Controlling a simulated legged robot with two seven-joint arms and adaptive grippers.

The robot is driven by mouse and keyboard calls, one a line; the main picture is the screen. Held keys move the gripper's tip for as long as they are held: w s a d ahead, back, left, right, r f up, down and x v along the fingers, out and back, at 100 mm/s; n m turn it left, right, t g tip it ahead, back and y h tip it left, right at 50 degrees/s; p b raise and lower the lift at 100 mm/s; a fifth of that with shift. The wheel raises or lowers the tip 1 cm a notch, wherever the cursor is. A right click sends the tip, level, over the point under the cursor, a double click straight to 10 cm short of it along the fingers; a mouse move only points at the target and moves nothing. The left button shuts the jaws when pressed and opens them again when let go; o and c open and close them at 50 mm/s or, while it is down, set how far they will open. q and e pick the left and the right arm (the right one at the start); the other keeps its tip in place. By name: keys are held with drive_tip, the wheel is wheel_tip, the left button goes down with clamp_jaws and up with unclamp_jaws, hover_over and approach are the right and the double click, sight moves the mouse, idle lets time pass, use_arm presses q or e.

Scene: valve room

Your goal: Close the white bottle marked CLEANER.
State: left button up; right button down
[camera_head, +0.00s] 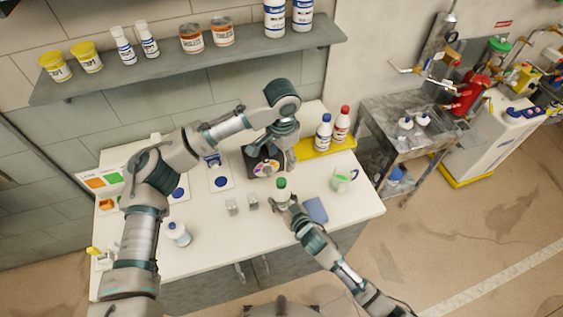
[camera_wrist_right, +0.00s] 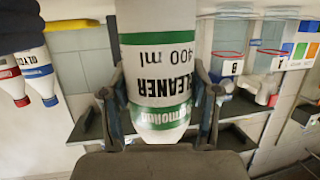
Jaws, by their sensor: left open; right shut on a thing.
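The white CLEANER bottle (camera_head: 281,195) stands at the front middle of the white table, its top green. It also shows in the right wrist view (camera_wrist_right: 158,60), label upside down, with green bands and "400 ml". My right gripper (camera_head: 284,204) is shut around it; the fingers (camera_wrist_right: 160,108) lie on both sides of its label. The bottle's mouth is hidden in the wrist view, and I cannot tell whether the green top is a cap. My left gripper (camera_head: 264,158) is open behind the bottle, over a dark round thing with coloured spots (camera_head: 266,169).
A yellow tray (camera_head: 326,150) with blue-capped and red-capped bottles is at the back right. A mug with green contents (camera_head: 342,181) and a blue cloth (camera_head: 316,210) lie to the right. Small grey blocks (camera_head: 242,205) and another white bottle (camera_head: 178,234) are left.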

drive_tip(key=shift+c, duration=1)
unclamp_jaws()
drive_tip(key=v, duration=1.2)
drive_tip(key=shift+w+d+f, duration=0.1)
